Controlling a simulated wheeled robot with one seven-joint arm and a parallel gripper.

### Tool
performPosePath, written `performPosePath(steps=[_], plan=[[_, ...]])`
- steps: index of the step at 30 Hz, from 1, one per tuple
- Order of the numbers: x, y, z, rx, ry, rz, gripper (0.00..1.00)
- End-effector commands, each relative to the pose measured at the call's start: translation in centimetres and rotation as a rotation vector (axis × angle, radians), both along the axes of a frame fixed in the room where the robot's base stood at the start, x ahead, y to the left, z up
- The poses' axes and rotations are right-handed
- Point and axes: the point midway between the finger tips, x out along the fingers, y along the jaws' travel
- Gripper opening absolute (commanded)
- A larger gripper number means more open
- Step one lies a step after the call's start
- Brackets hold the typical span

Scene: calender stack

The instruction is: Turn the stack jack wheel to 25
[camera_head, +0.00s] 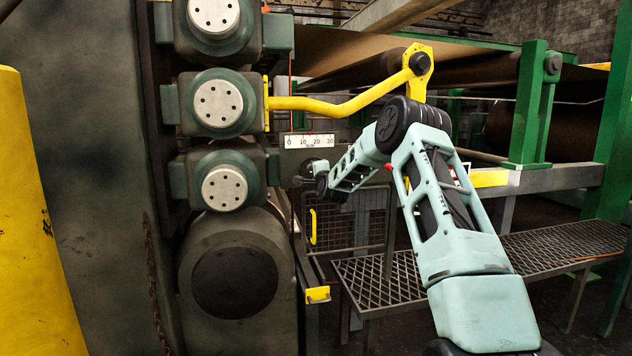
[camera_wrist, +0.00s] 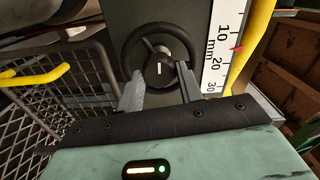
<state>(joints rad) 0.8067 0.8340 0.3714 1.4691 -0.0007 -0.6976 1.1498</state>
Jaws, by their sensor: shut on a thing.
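The stack jack wheel (camera_wrist: 128,47) is a dark round handwheel with spokes and a black hub (camera_wrist: 158,70) bearing a white mark. My gripper (camera_wrist: 160,76) has one finger on each side of the hub and is shut on the wheel; the fingers cover its lower part. In the head view, my gripper (camera_head: 309,181) is at the wheel below the scale, and my wrist partly hides it. The white millimetre scale (camera_wrist: 221,45) reads 10, 20, 30 in the wrist view. Its red pointer (camera_wrist: 238,48) lies between 10 and 20. The scale (camera_head: 310,141) also shows in the head view.
Dark green roll housings (camera_head: 222,100) are stacked left of the wheel. A yellow bent arm (camera_head: 345,104) passes above my arm. A mesh guard (camera_head: 345,228) with a yellow handle and a grated walkway (camera_head: 545,243) lie below and right.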

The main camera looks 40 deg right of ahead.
Motion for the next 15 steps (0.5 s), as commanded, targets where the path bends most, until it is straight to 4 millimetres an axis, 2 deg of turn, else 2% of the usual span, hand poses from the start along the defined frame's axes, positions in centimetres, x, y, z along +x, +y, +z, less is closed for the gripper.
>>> performPosePath(steps=[15], plan=[[0.14, 0.23, -0.2, -0.418, 0.255, 0.002, 0.14]])
